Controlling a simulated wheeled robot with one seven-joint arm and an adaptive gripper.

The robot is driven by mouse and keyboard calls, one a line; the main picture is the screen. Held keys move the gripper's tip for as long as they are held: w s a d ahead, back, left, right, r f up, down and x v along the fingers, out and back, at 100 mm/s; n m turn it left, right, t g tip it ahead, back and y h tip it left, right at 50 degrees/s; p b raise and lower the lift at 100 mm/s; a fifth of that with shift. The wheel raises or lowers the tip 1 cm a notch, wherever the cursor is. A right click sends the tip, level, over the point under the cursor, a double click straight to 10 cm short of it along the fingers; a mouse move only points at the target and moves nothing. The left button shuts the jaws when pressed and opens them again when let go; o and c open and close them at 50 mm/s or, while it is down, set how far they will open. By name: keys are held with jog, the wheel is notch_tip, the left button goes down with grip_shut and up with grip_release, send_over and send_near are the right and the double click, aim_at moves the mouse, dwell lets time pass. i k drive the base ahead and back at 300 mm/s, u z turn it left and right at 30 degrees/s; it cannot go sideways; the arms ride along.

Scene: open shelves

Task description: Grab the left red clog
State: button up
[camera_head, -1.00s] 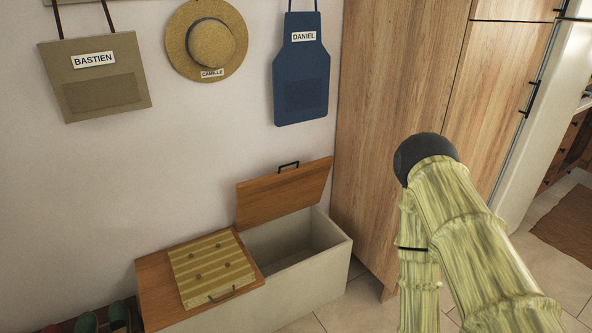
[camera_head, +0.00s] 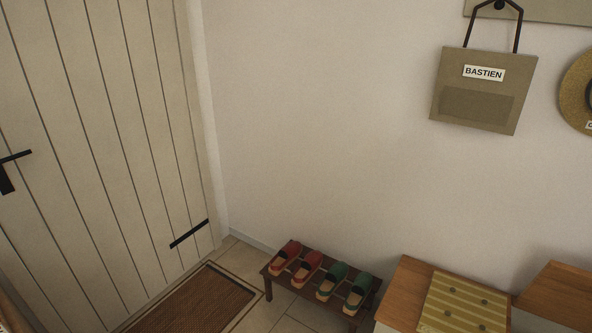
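The left red clog (camera_head: 287,255) stands at the left end of a low dark wooden shoe rack (camera_head: 267,271) in the head view. A second red clog (camera_head: 309,265) stands just to its right. My gripper is not in view, so whether it is open or shut does not show.
Two green clogs (camera_head: 332,281) stand further right on the rack. A bench with a wooden lid (camera_head: 405,292) and a striped cushion (camera_head: 462,304) is right of it. A brown doormat (camera_head: 196,302) lies before the plank door (camera_head: 100,150).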

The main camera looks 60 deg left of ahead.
aim_at(290, 252)
jog(key=u, duration=1.75)
jog(key=i, duration=1.2)
jog(key=u, duration=0.45)
jog(key=i, duration=0.7)
jog(key=u, duration=0.45)
